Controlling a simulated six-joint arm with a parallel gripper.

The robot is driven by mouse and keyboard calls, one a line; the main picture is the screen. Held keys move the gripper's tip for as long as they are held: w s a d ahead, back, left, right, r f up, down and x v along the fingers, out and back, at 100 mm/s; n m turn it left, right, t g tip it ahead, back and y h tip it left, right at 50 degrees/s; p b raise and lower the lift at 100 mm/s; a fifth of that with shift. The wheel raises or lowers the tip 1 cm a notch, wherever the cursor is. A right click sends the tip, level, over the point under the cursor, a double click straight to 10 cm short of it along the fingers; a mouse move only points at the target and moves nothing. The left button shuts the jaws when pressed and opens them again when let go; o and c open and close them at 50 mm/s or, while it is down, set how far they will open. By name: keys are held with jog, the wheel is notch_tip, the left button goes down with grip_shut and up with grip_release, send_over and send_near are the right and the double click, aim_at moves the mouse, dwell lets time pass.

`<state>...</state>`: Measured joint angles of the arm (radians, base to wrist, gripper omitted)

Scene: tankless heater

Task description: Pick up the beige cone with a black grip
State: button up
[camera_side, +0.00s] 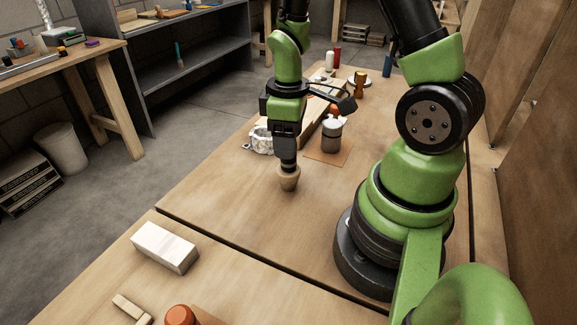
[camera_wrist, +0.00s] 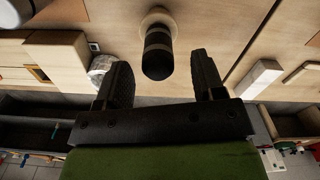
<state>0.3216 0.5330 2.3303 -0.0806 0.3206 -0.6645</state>
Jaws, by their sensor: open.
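The beige cone (camera_side: 289,183) stands on the wooden table below my gripper in the side view. Its black grip is largely hidden by, or merges with, my dark gripper (camera_side: 287,158) there. In the wrist view the black grip (camera_wrist: 157,52) points toward the camera, with the beige base (camera_wrist: 157,17) behind it at the top. My gripper (camera_wrist: 165,72) is open, with one finger on each side of the grip's line. The grip sits near the middle of the gap, slightly beyond the fingertips in the picture. I see no contact with either finger.
A pale block (camera_side: 166,247) lies at the front left of the table. A white crumpled item (camera_side: 261,140) and a grey canister with an orange top (camera_side: 331,131) stand behind my gripper. The table around the cone is clear. A seam crosses the tabletop in front.

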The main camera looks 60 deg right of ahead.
jog(key=shift+d+f, duration=0.1)
jog(key=shift+f, duration=1.8)
jog(key=shift+c, duration=0.4)
grip_shut()
jog(key=shift+r, duration=0.15)
notch_tip(320, 180, up, 9)
jog(key=shift+w+r, duration=0.1)
jog(key=shift+w, duration=0.05)
jog(key=w+d+r, duration=0.3)
jog(key=w+d, duration=0.7)
jog(key=w, duration=0.1)
jog(key=shift+w, duration=0.15)
